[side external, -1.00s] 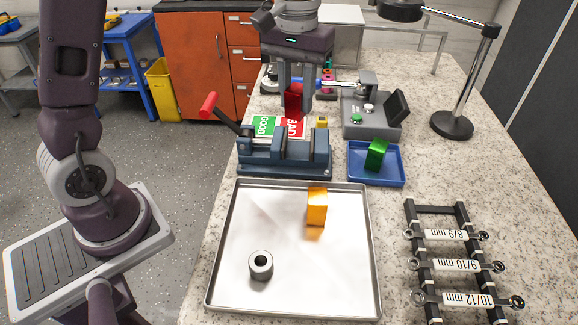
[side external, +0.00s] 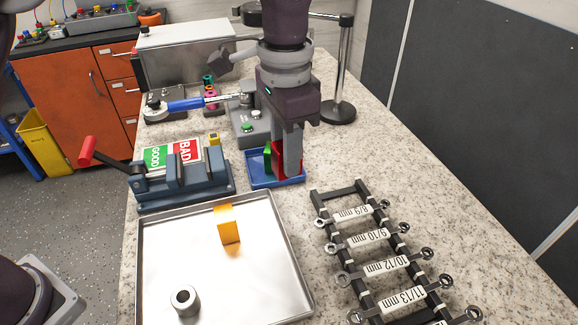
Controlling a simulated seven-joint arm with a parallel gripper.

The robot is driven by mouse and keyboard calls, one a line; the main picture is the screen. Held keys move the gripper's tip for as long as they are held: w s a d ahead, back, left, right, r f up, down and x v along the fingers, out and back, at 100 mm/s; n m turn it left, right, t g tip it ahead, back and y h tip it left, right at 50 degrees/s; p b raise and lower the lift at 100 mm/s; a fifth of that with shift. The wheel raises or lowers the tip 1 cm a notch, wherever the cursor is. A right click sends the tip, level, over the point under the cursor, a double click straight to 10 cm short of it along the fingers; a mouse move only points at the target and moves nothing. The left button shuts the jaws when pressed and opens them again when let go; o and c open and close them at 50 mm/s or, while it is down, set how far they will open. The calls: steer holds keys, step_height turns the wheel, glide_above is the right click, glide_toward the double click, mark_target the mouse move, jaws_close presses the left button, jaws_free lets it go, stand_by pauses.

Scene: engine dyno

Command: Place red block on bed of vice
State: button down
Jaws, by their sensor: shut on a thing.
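My gripper (side external: 284,168) points down and is shut on the red block (side external: 278,161). It holds the block at the blue tray (side external: 262,184); I cannot tell whether the block touches the tray floor. The fingers hide part of the block. The blue-grey vice (side external: 185,190) stands left of the tray, with its red-handled crank (side external: 88,151) at its left. No block shows on the vice bed. A green block (side external: 267,156) is in the blue tray, partly hidden behind my gripper and the red block.
A metal tray (side external: 300,292) in front holds a yellow-orange block (side external: 228,225) and a grey cylinder (side external: 185,301). A wrench rack (side external: 333,250) stands to the right. Behind the vice are a GOOD/BAD card (side external: 172,153) and a grey device (side external: 248,132).

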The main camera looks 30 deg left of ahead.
steer(key=s+d+m, duration=0.1)
steer(key=d, duration=0.2)
glide_toward(299, 224)
step_height(299, 224, down, 5)
steer(key=shift+f, duration=0.2)
steer(key=shift+f, duration=0.15)
steer(key=c, duration=1.1)
jaws_free()
step_height(299, 224, up, 12)
steer(key=shift+r, duration=0.2)
steer(key=shift+a, duration=0.1)
